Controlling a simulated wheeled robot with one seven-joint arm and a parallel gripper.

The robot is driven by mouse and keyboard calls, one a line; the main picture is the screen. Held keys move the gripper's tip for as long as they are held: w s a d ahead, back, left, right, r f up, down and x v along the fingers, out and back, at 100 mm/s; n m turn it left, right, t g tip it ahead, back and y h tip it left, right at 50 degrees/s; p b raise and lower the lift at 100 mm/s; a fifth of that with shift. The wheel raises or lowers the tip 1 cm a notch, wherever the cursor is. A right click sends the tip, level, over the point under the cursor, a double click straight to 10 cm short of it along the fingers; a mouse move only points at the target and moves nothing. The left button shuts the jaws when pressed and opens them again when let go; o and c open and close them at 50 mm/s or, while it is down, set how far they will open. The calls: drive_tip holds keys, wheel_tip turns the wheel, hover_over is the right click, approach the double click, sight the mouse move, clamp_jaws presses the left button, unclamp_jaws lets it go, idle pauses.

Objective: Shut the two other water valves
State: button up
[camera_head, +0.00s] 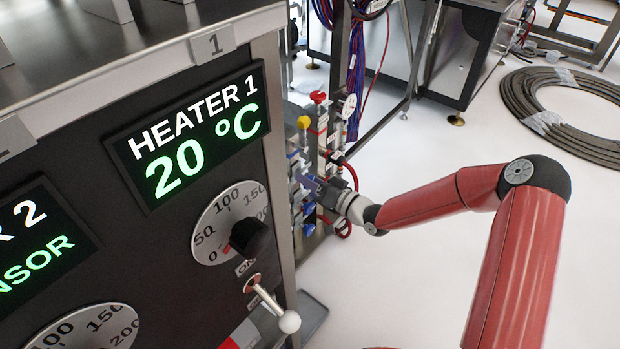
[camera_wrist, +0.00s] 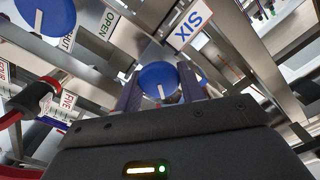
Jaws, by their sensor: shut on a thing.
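In the wrist view my gripper (camera_wrist: 160,90) has its two fingers on either side of a round blue valve handle (camera_wrist: 158,78) with a white line across it, and is shut on it. A label reading SIX (camera_wrist: 188,26) sits just beside it. Another blue valve handle (camera_wrist: 46,14) with a white line is at the upper left, near OPEN and SHUT labels (camera_wrist: 108,24). In the head view my gripper (camera_head: 325,190) reaches the valve rack, where blue handles (camera_head: 308,210) are small and partly hidden.
The heater cabinet (camera_head: 175,240) with its dial and white-tipped lever (camera_head: 288,320) stands close at the left. Red (camera_head: 319,97) and yellow (camera_head: 304,122) knobs top the rack. A red hose (camera_head: 352,172) hangs near my gripper. A coiled hose (camera_head: 515,100) lies on the floor; the floor between is clear.

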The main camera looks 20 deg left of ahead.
drive_tip(key=m+p, duration=0.1)
drive_tip(key=m, duration=0.4)
drive_tip(key=shift+w+d+m, duration=0.1)
drive_tip(key=shift+m, duration=0.2)
drive_tip(key=shift+f+m, duration=0.2)
drive_tip(key=shift+m, duration=2)
drive_tip(key=o, duration=1)
drive_tip(key=v, duration=0.7)
drive_tip(key=shift+d+p, duration=0.35)
